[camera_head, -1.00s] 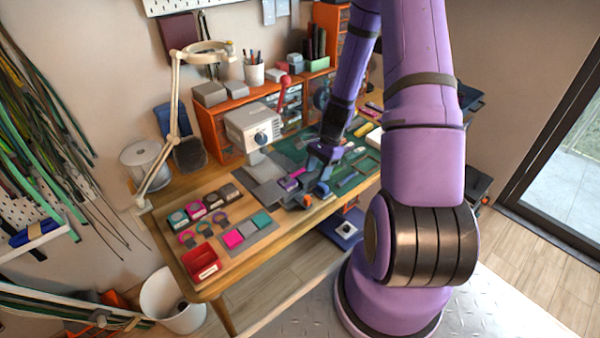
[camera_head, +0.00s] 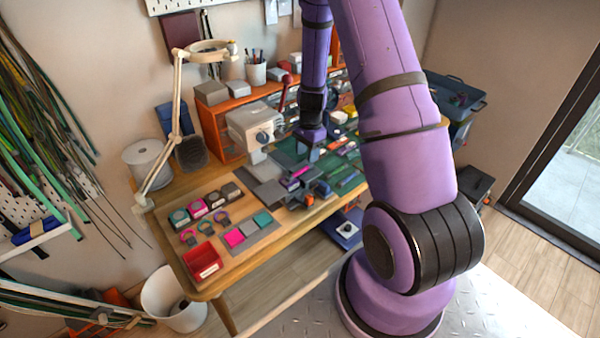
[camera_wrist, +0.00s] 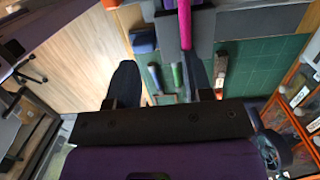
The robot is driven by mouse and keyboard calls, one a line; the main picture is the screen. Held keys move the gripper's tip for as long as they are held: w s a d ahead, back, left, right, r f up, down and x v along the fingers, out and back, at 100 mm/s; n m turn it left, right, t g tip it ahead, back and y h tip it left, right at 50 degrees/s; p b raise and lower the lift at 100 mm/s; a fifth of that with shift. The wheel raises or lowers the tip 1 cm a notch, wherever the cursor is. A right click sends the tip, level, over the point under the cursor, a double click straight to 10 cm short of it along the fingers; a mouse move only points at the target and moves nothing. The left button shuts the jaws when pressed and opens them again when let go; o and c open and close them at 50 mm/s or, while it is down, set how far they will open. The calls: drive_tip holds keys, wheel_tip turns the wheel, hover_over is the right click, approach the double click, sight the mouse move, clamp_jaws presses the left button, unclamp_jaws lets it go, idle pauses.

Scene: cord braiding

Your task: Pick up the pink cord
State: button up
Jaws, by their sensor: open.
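A short magenta-pink piece, which looks like the pink cord (camera_head: 299,172), lies on a dark fixture (camera_head: 296,198) at the middle of the workbench. In the wrist view the pink cord (camera_wrist: 185,22) runs down from the top edge, and its near end shows close to my right finger. My gripper (camera_head: 310,154) points down just behind and above the fixture. In the wrist view my gripper (camera_wrist: 160,80) has its fingers spread wide with nothing held between them. The cord's far end is outside the wrist view.
The green cutting mat (camera_head: 347,186) with small tools lies right of the fixture. A grey machine with a red lever (camera_head: 250,122) stands left of my gripper. A red tray (camera_head: 202,262) and coloured squares (camera_head: 234,237) are at the front left. Orange drawers (camera_head: 215,130) line the back.

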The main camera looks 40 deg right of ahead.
sight(300, 170)
drive_tip(key=shift+h, duration=0.6)
drive_tip(key=w+f, duration=0.1)
drive_tip(key=f, duration=0.2)
drive_tip(key=w+f, duration=0.1)
drive_tip(key=f, duration=0.2)
drive_tip(key=w+f, duration=0.1)
drive_tip(key=f, duration=0.2)
drive_tip(key=shift+w+a, duration=0.15)
drive_tip(key=shift+a, duration=0.05)
drive_tip(key=shift+c, duration=0.5)
clamp_jaws()
